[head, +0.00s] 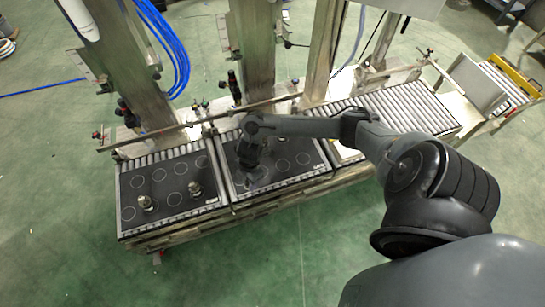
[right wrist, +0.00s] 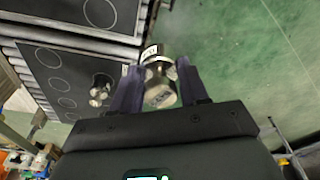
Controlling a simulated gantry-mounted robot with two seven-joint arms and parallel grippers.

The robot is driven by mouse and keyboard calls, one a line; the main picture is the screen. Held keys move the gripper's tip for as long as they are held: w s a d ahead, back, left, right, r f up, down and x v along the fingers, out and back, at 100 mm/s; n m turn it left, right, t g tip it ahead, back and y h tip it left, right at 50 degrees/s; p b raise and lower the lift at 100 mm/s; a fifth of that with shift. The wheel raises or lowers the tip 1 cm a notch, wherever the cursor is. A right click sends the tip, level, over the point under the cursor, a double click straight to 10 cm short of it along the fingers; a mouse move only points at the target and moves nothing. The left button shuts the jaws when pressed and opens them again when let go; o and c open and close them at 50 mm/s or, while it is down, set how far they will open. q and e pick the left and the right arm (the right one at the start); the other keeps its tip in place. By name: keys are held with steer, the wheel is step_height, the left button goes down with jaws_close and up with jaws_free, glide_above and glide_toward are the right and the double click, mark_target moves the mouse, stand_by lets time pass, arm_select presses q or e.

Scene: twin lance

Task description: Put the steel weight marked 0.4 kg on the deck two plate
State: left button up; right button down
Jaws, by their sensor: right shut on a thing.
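My right gripper (right wrist: 158,85) is shut on a steel weight (right wrist: 158,75), a shiny cylinder with dark lettering that I cannot read clearly. In the head view the right gripper (head: 250,163) is over the middle black plate (head: 310,172), and the held weight cannot be made out. A steel weight (right wrist: 99,92) also stands on a black plate in the right wrist view. My left gripper is not in view.
Both plates carry white circles. A metal rail (head: 205,119) runs behind them, with steel columns (head: 250,45) beyond. A roller conveyor (head: 410,105) lies to the right. Green floor (head: 250,260) is clear in front.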

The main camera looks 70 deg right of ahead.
steer(key=s+d+f+b, duration=0.2)
steer(key=s+d+f, duration=0.3)
steer(key=s+d, duration=0.3)
steer(key=shift+m, duration=0.4)
steer(key=w+d+f+b, duration=0.1)
steer(key=w+f+b, duration=0.1)
steer(key=w, duration=0.1)
steer(key=w+d+f+b, duration=0.2)
steer(key=w+b, duration=0.1)
steer(key=w+d+f+b, duration=0.2)
steer(key=w+b, duration=0.1)
steer(key=w, duration=0.1)
steer(key=shift+w+d+f, duration=0.1)
steer(key=shift+d+f, duration=0.05)
steer(key=shift+d, duration=0.1)
step_height(320, 180, down, 4)
steer(key=b, duration=0.3)
steer(key=shift+f, duration=0.1)
steer(key=c, duration=0.6)
jaws_free()
steer(key=shift+o, duration=0.2)
